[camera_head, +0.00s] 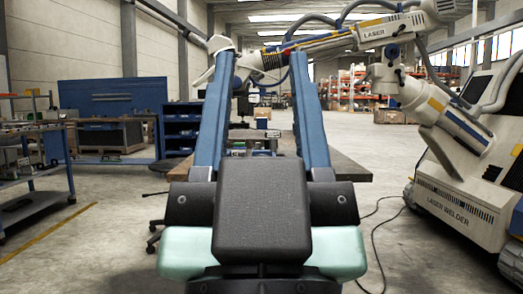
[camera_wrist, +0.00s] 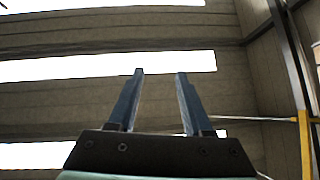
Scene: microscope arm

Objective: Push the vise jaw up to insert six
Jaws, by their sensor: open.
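My gripper (camera_head: 262,55) fills the middle of the head view, with two long blue fingers spread apart and nothing held between them. Its black and pale green body stands in front of the workbench (camera_head: 346,168). In the wrist view my gripper (camera_wrist: 160,73) points up at the ceiling, its fingers apart and empty. Small grey metal parts (camera_head: 262,136) show between the fingers on the bench, well beyond the gripper. They are too small and too covered for me to tell whether they are the vise or its jaw.
A white laser welder (camera_head: 455,205) stands at the right, its jointed arm reaching over the bench. Black cables (camera_head: 375,240) lie on the floor. A blue workstation (camera_head: 112,100) and a cart (camera_head: 35,190) stand at the left.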

